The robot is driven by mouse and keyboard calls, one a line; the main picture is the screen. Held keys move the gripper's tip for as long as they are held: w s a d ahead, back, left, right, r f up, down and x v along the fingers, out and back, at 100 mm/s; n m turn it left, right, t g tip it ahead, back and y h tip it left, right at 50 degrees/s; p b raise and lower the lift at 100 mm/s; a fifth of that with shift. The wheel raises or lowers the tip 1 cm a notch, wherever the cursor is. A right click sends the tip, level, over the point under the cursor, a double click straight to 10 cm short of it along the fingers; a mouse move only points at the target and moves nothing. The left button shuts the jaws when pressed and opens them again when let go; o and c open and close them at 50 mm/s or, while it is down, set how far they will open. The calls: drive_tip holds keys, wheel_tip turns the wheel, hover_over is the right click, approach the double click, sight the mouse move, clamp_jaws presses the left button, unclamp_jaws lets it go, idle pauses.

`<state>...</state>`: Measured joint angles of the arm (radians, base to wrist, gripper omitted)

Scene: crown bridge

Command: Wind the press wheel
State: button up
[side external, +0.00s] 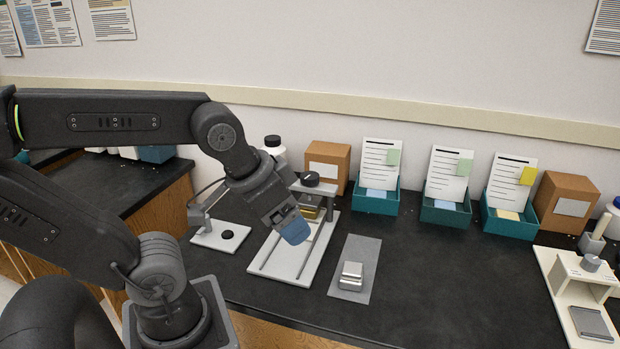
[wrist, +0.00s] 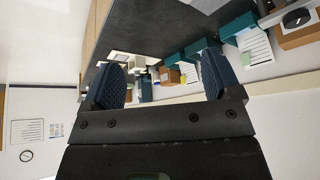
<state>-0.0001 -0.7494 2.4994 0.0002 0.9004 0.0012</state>
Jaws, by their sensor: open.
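The press (side external: 305,245) is a pale frame with a long railed base, standing left of centre on the dark bench in the side external view. A round black wheel (side external: 310,179) sits on top of it, with a gold block (side external: 308,208) partly visible below the crossbar. What looks like the same wheel, with a white mark, shows at the upper right edge of the wrist view (wrist: 297,18). My gripper (side external: 294,228) is tilted above the press base, in front of and below the wheel, apart from it. Its blue fingers are spread and empty in the wrist view (wrist: 165,78).
A grey mat (side external: 364,252) with shiny metal blocks (side external: 350,276) lies right of the press. Teal bins (side external: 445,214) with cards and brown boxes (side external: 566,202) line the wall. A cream stand (side external: 562,285) is far right. Bench between mat and stand is clear.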

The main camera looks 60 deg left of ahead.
drive_tip(key=w+a+r+m+g+y, duration=0.1)
drive_tip(key=w+a+r+m, duration=0.25)
drive_tip(key=w, duration=0.35)
drive_tip(key=m+g+y, duration=0.3)
drive_tip(key=m+g, duration=0.4)
drive_tip(key=m, duration=0.2)
hover_over(310, 175)
drive_tip(key=w+d, duration=0.3)
drive_tip(key=d, duration=0.1)
wheel_tip(310, 175, down, 8)
drive_tip(key=r, duration=0.1)
drive_tip(key=shift+n, duration=0.25)
drive_tip(key=x, duration=1.3)
drive_tip(key=shift+s+d+f, duration=0.15)
drive_tip(key=shift+s+f, duration=0.05)
drive_tip(key=shift+f, duration=0.2)
